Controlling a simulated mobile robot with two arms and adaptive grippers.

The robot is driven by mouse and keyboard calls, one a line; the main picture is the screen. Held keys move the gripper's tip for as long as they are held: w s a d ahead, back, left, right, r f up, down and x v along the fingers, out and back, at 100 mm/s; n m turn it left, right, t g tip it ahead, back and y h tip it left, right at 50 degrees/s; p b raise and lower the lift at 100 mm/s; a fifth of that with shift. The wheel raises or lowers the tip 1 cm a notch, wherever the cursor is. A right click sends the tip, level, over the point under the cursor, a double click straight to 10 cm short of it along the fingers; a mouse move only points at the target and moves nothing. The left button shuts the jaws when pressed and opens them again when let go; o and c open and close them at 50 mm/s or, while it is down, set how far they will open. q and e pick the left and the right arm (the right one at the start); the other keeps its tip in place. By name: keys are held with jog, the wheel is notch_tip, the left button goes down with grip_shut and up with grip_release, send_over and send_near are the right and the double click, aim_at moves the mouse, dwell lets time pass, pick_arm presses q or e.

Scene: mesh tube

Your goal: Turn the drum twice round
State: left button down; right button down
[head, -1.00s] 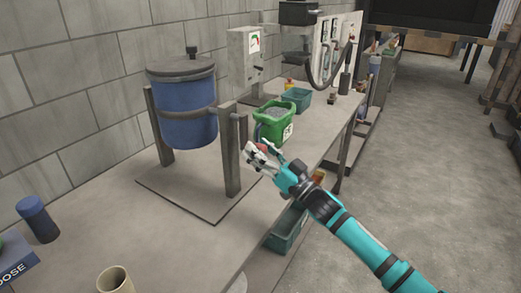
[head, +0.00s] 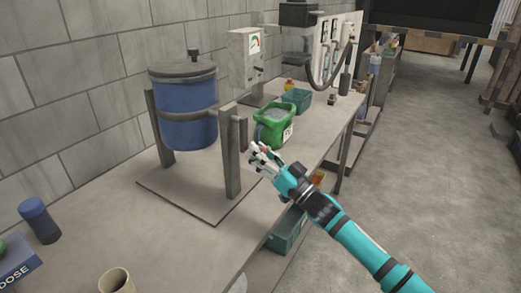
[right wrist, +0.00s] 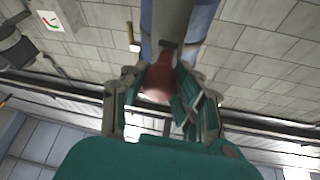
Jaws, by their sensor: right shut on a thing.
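The blue drum (head: 188,115) has a grey lid with a dark knob and a grey band round it. It hangs upright between two grey posts; the near post (head: 230,155) stands on a flat base plate (head: 185,197). A short grey shaft sticks out from the near post on the right. My right gripper (head: 258,154) is right of this post, shut on a red crank handle (right wrist: 160,80). My left gripper is not in view.
A green tub (head: 274,127) with grey contents stands just behind my right gripper. A grey box with a dial (head: 246,60) and a teal bin (head: 297,100) are farther back.

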jog(key=shift+s+a+r+m+t+h+p, duration=0.2)
jog(key=shift+s+a+m+h+p, duration=0.3)
jog(key=shift+m+p, duration=1.1)
jog(key=shift+s+a+r+m+t+h+p, duration=0.2)
jog(key=shift+s+m+h+p, duration=0.5)
jog(key=shift+m+p, duration=0.9)
jog(key=shift+s+a+r+m+t+h+p, duration=0.1)
jog(key=shift+s+a+r+m+h+p, duration=0.3)
jog(key=shift+m+h+p, duration=1.1)
jog(key=shift+f+n+y+p, duration=0.1)
jog(key=shift+n+y+p, duration=0.3)
jog(key=shift+y, duration=0.4)
jog(key=c, duration=1)
grip_release()
jog(key=v, duration=1.2)
jog(key=shift+s+a, duration=0.1)
jog(key=shift+f, duration=0.1)
